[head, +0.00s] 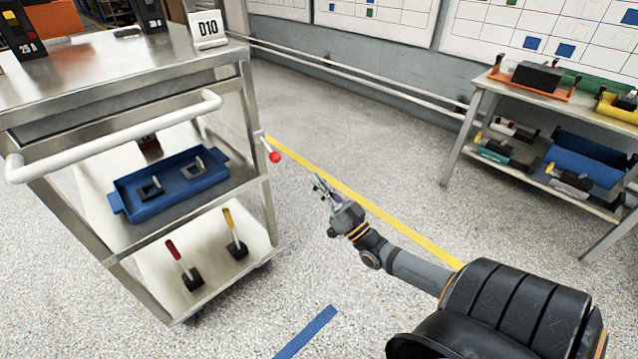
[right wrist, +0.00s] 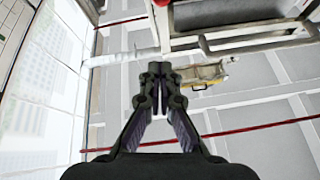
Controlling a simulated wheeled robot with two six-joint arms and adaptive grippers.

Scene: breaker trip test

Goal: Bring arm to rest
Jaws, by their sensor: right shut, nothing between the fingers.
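My right arm reaches in from the lower right of the head view. Its gripper (head: 321,187) hangs over open floor, to the right of the metal cart and apart from it. In the right wrist view the two fingers of the right gripper (right wrist: 160,72) meet at the tips, shut with nothing between them. My left gripper is in neither view.
A metal cart (head: 126,73) with a white handle, a red-knobbed lever (head: 274,157) and a blue tray (head: 176,201) stands at left. A shelf table (head: 487,84) with devices stands at right. Floor between is clear, with a yellow line (head: 385,222).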

